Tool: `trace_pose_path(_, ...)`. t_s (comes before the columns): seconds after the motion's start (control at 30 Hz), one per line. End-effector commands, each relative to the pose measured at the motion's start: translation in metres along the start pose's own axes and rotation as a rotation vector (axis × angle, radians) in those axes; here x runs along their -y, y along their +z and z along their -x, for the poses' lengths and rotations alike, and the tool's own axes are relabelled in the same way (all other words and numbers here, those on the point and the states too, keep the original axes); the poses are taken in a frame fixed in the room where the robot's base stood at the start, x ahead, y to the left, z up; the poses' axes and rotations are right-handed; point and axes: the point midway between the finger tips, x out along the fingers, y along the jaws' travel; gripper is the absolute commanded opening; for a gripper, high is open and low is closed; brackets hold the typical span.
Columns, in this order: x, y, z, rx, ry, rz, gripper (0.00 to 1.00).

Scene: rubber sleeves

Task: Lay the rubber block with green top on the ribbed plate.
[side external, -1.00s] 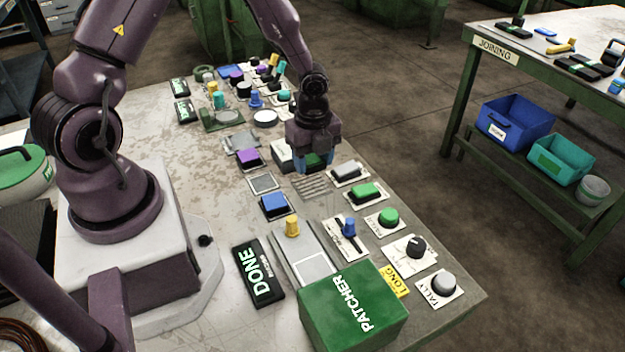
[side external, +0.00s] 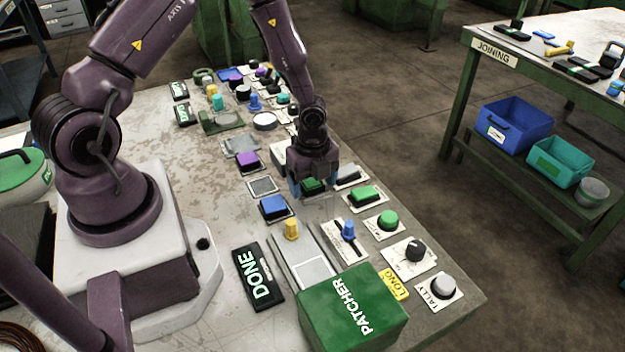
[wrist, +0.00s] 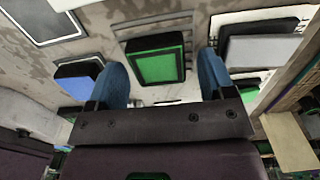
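The rubber block with green top (wrist: 157,62) has dark sides and lies over the ribbed plate (wrist: 183,22), whose ribs show beyond and beside it in the wrist view. In the side external view the block (side external: 313,186) is low between my fingers, and the plate is mostly hidden by my gripper and the block. My gripper (wrist: 163,72) has its two blue fingers on either side of the block, with a gap showing at each side. It looks open, not clamped on the block.
A blue-topped block (side external: 273,206) is to the left front and a grey-topped block (side external: 346,174) stands close on the right. Another green-topped block (side external: 365,196) is to the front right. Several knobs and the green PATCHER box (side external: 350,310) are nearer the camera.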

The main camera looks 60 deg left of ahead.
Motion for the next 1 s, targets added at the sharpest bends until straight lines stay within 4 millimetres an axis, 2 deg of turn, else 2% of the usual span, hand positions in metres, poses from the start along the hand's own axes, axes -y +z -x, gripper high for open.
trace_pose_path(0.2, 0.000, 0.000, 0.001, 0.000, 0.000, 0.000, 0.76)
trace_pose_path(0.33, 0.001, 0.000, 0.011, 0.000, -0.002, 0.002, 0.76)
trace_pose_path(0.47, 0.001, 0.001, 0.034, 0.001, -0.005, 0.002, 0.76)
trace_pose_path(0.7, 0.001, 0.001, 0.087, 0.002, -0.006, 0.003, 0.76)
trace_pose_path(0.83, 0.001, 0.001, 0.107, 0.002, -0.004, 0.002, 0.76)
trace_pose_path(1.0, 0.000, 0.000, 0.123, 0.004, -0.003, 0.005, 0.76)
